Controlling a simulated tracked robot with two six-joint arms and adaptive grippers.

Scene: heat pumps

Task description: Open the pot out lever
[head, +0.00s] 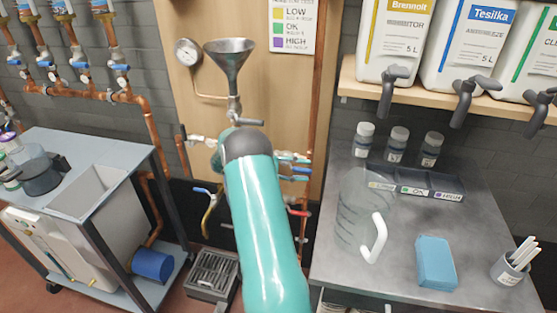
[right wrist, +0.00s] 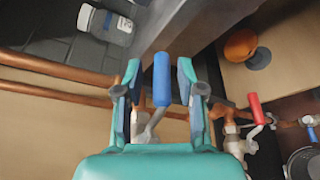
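A blue lever handle (right wrist: 161,79) on a metal valve stem stands between the two teal fingers of my right gripper (right wrist: 160,84) in the right wrist view. The fingers are apart, with a gap on each side of the handle. In the head view my right arm hides most of the valves behind it. A blue handle (head: 294,178) and a red handle (head: 298,212) show just right of the arm. The red handle also shows in the right wrist view (right wrist: 255,108), right of the gripper. No readable label marks the pot out lever. My left gripper is out of view.
Copper pipes (right wrist: 60,70) run beside the gripper along the wooden panel (head: 185,75). A funnel (head: 229,60) and a gauge (head: 187,51) are above. A workbench (head: 330,275) at right holds a clear jug (head: 364,210) and a blue sponge (head: 435,262).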

